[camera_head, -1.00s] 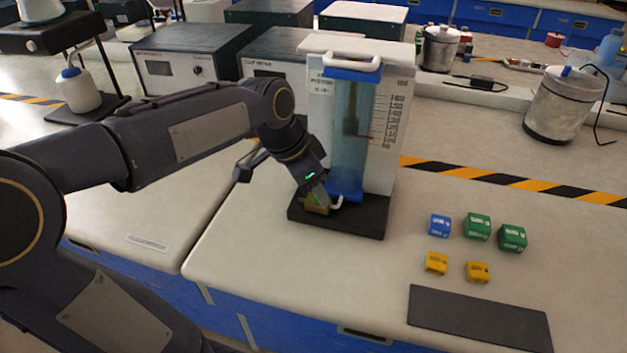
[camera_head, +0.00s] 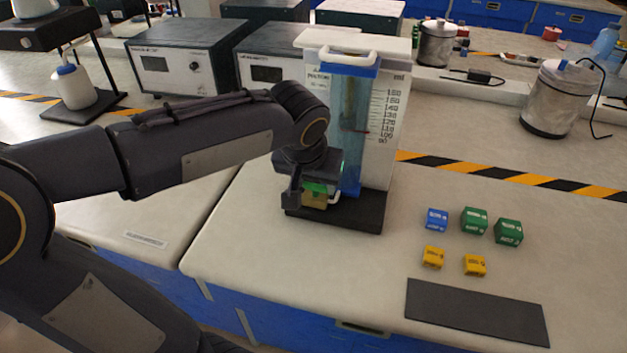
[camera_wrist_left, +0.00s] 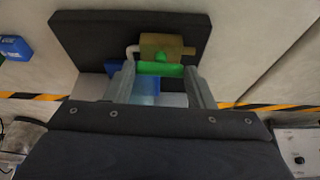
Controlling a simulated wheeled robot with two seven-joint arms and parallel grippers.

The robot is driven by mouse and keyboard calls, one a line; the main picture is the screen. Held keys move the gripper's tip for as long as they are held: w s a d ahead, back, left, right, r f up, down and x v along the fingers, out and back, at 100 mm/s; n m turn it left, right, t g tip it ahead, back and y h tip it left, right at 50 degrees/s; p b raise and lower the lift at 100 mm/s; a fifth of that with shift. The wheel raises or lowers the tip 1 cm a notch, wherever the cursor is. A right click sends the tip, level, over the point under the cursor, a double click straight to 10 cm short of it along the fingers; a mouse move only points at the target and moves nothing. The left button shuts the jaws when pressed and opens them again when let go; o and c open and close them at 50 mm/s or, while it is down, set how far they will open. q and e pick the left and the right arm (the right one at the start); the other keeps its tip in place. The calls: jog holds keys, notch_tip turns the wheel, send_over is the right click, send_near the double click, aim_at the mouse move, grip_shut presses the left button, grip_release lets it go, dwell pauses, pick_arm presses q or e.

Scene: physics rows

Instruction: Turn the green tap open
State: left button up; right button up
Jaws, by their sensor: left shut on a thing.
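The green tap handle (camera_head: 315,187) sits on a brass valve body (camera_head: 314,201) at the foot of a clear column with a blue-tinted tube (camera_head: 349,150) and a printed scale. In the left wrist view the green handle (camera_wrist_left: 160,68) lies between the two fingertips, with the brass body (camera_wrist_left: 162,46) just beyond. My left gripper (camera_head: 312,190) is shut on the green tap handle; its fingers show on both sides in the left wrist view (camera_wrist_left: 160,80). The arm partly hides the tap in the head view. My right gripper is not in view.
The column stands on a black base (camera_head: 362,215). Several small blue, green and yellow blocks (camera_head: 474,220) lie to the right, behind a dark flat plate (camera_head: 476,312). Grey instrument boxes (camera_head: 180,62) stand behind.

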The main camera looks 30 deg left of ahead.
pick_arm(q)
jog(key=shift+n, duration=0.3)
dwell(0.4)
jog(key=o, duration=1)
jog(key=p+v, duration=0.1)
jog(key=v, duration=0.6)
jog(key=shift+s+d+r+p, duration=0.1)
jog(key=shift+d+r+p, duration=0.05)
jog(key=shift+r+p, duration=0.2)
